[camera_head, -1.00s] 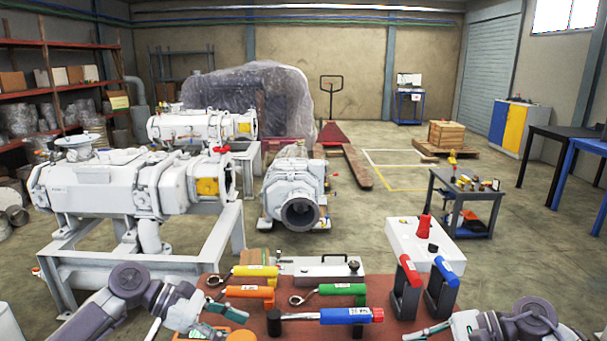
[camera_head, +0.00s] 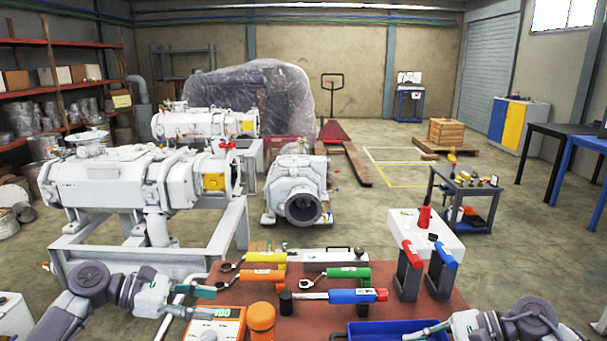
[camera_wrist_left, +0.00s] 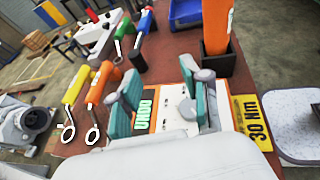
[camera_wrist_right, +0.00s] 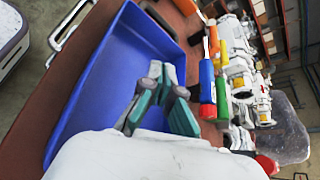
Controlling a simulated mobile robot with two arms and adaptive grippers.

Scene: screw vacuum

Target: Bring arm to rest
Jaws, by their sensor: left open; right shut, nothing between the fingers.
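My left gripper (camera_head: 204,300) is at the front left of the red-brown worktable (camera_head: 330,312). Its teal fingers stand apart with nothing between them. In the left wrist view the left gripper (camera_wrist_left: 164,98) hangs above an orange device with a digital display (camera_wrist_left: 142,114). My right gripper (camera_head: 415,337) is at the front right of the table, partly cut off by the lower edge. In the right wrist view the right gripper (camera_wrist_right: 166,80) is shut and empty over a blue tray (camera_wrist_right: 100,90). The tray (camera_head: 375,333) also shows at the head view's lower edge.
Yellow (camera_head: 262,257), orange (camera_head: 262,276), green (camera_head: 348,272) and blue (camera_head: 345,296) handled tools lie on the table. An orange cylinder (camera_head: 261,318) stands near my left gripper. Red (camera_head: 408,268) and blue (camera_head: 442,270) handled tools stand upright in holders. Large white vacuum pumps (camera_head: 110,180) stand behind.

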